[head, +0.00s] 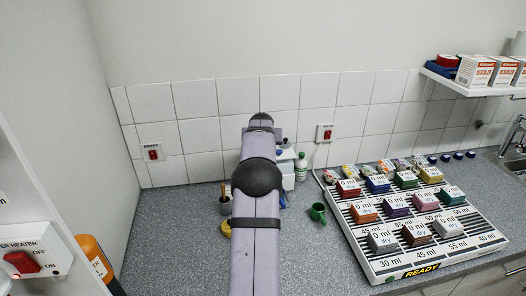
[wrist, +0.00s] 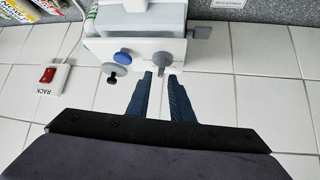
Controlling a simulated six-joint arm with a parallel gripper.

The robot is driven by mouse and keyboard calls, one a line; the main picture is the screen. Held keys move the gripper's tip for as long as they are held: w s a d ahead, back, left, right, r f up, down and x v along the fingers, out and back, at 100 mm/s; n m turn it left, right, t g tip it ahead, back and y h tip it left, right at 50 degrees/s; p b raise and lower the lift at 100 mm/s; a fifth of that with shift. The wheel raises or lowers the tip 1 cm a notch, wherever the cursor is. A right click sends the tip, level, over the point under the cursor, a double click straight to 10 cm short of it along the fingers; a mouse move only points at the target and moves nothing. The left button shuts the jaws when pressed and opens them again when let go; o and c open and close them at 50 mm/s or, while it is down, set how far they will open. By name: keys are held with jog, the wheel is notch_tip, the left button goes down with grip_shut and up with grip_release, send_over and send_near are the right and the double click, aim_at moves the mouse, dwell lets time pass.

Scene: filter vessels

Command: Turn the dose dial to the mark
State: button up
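A white dosing device (wrist: 135,50) shows at the top of the wrist view, seen upside down. Its face carries a blue round knob (wrist: 122,57), a dark grey round knob (wrist: 115,70) and a grey knob with a short stem (wrist: 158,62). Which one is the dose dial, and where its mark is, I cannot tell. My gripper (wrist: 161,76) is open, its two dark blue fingers apart with nothing visible between them. The fingertips are close to the stemmed grey knob; contact is unclear. In the head view my arm hides most of the device (head: 288,172).
A striped rack (head: 385,268) with several coloured vessels and a READY sign stands at the right. A green mug (head: 318,212) and a green-capped bottle (head: 301,167) stand near the device. A red RACK switch (wrist: 49,75) is on the tiled wall.

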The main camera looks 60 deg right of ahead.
jog(key=shift+f+b, duration=0.4)
jog(key=shift+f, duration=0.25)
jog(key=shift+r, duration=0.1)
dwell(0.4)
grip_shut()
